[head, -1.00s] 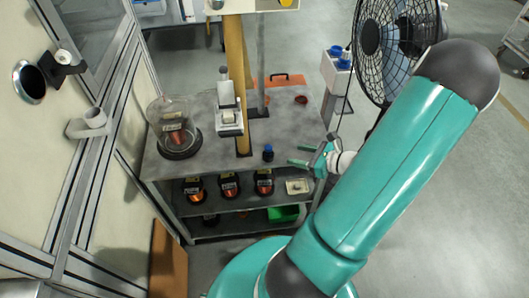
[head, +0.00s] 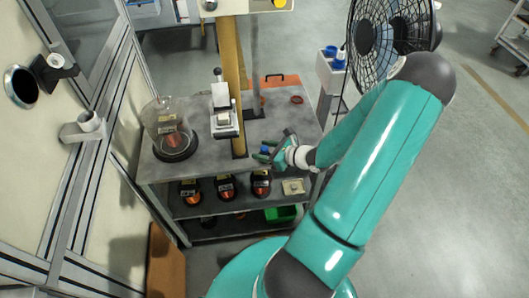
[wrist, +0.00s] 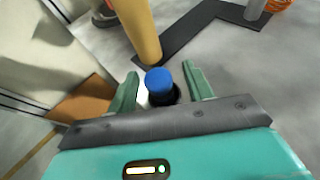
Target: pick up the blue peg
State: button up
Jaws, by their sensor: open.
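The blue peg (wrist: 159,82) stands on the grey table top, with a blue top and a dark lower part. In the wrist view it sits between the two green fingers of my gripper (wrist: 159,88), with a gap visible on the right side. In the head view the peg (head: 265,149) is a small blue spot partly hidden by my gripper (head: 264,151), which reaches in from the right near the table's front edge. My gripper is open and the peg is not clasped.
A yellow post (head: 232,85) stands just behind the peg, beside a clamp device (head: 224,118). A glass dome (head: 170,135) stands on the left of the table top (head: 200,160). Copper-wound armatures (head: 226,187) sit on the shelf below. A fan (head: 385,45) stands at the right.

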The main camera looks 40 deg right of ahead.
aim_at(265, 148)
jog(key=c, duration=1.1)
jog(key=shift+o, duration=0.2)
jog(key=shift+r, duration=0.15)
jog(key=shift+r, duration=0.5)
notch_tip(265, 148, up, 2)
jog(key=shift+s+r, duration=0.1)
jog(key=s+a+r, duration=0.1)
jog(key=s+r, duration=0.8)
jog(key=s, duration=0.5)
jog(key=shift+r, duration=0.25)
jog(key=shift+a, duration=0.1)
jog(key=shift+o, duration=0.4)
jog(key=shift+w, duration=0.15)
